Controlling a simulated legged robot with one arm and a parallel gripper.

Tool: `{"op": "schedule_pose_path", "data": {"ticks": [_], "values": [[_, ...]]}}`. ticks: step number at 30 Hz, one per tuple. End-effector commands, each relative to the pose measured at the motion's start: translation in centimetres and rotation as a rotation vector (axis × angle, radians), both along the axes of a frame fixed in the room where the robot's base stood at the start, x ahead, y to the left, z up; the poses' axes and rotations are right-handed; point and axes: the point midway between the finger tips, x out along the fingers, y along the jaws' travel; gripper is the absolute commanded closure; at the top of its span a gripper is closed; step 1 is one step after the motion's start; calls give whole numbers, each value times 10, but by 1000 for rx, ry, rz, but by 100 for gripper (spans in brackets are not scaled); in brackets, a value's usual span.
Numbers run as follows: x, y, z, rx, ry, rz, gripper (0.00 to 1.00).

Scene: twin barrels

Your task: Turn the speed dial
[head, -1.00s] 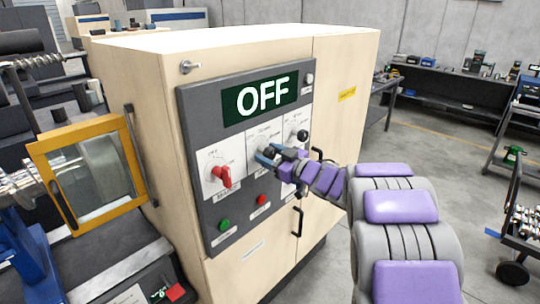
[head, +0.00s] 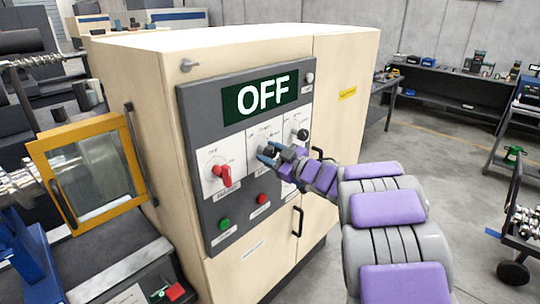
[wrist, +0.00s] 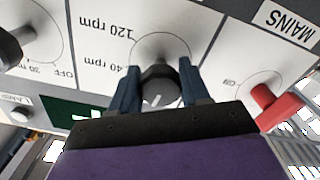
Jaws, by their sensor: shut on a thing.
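The speed dial (wrist: 160,84) is a dark round knob with a white mark on the white middle plate, with "40 rpm" and "120 rpm" printed around it. The wrist view shows it upside down. My gripper (wrist: 160,88) has one blue finger on each side of the knob and is shut on it. In the head view my gripper (head: 267,153) is at the middle plate of the grey control panel (head: 210,125) and hides most of the dial. The display (head: 260,97) above reads OFF.
A red mains switch (head: 222,176) is left of the dial; another dark knob (head: 302,134) is to its right. Green (head: 224,224) and red (head: 262,199) buttons sit below. A yellow-framed guard (head: 90,170) stands at left. Floor at right is clear near the cabinet.

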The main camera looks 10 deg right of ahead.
Motion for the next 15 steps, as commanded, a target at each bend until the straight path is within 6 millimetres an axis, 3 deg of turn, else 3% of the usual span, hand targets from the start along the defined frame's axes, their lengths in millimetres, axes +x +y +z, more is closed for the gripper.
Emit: {"op": "schedule_pose_path", "data": {"ticks": [15], "values": [[0, -1, -1, -362, -264, -1, 85]]}}
